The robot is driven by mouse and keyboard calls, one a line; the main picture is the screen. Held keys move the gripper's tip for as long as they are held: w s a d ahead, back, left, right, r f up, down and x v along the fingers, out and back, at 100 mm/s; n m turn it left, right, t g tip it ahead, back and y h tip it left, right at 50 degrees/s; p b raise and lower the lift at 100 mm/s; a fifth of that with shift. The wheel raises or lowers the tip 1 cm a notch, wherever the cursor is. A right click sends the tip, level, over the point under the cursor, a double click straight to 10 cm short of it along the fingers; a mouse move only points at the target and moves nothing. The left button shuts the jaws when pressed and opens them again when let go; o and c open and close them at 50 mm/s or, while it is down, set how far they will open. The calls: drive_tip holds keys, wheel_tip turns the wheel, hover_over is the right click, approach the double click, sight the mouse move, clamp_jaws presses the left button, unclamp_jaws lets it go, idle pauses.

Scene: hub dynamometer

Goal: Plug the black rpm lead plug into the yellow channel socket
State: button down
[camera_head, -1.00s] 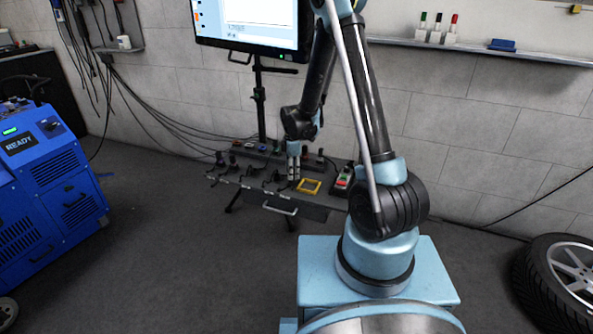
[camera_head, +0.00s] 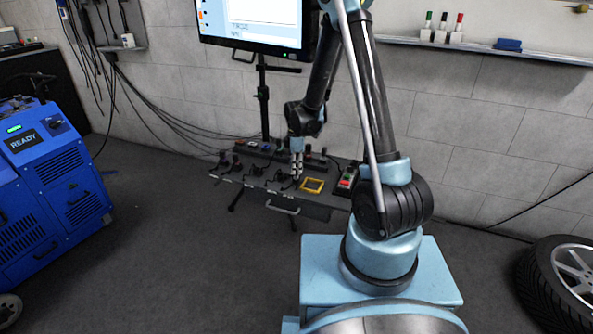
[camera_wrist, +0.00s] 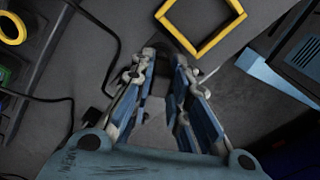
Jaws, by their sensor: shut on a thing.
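My gripper (camera_head: 297,177) is over the bench, just left of the yellow square frame. In the wrist view, my gripper (camera_wrist: 162,66) is shut on a small dark thing (camera_wrist: 160,54), which looks like the black rpm lead plug. The fingers hide most of it, and a black cable curves toward the tips from the upper left. A yellow ring (camera_wrist: 12,28), which looks like the yellow channel socket, is at the upper left edge of the wrist view, apart from the gripper. In the head view the sockets are too small to tell apart surely.
The yellow square frame (camera_head: 313,186) lies beside my gripper and shows in the wrist view (camera_wrist: 200,50). A red-and-green button box (camera_head: 347,178) stands to the right. Another dark lead end (camera_wrist: 92,115) lies left of the fingers. Several leads lie along the bench's left. A monitor stands behind.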

drive_tip(key=shift+r, duration=2.75)
drive_tip(key=shift+w, duration=0.2)
drive_tip(key=w+d, duration=0.2)
drive_tip(key=w, duration=0.5)
drive_tip(key=shift+d, duration=0.3)
drive_tip(key=shift+a, duration=0.1)
idle(0.4)
drive_tip(key=w+a, duration=0.2)
drive_tip(key=a, duration=0.4)
drive_tip(key=shift+w+a, duration=0.25)
drive_tip(key=shift+a, duration=0.15)
idle(0.6)
drive_tip(key=shift+w, duration=0.1)
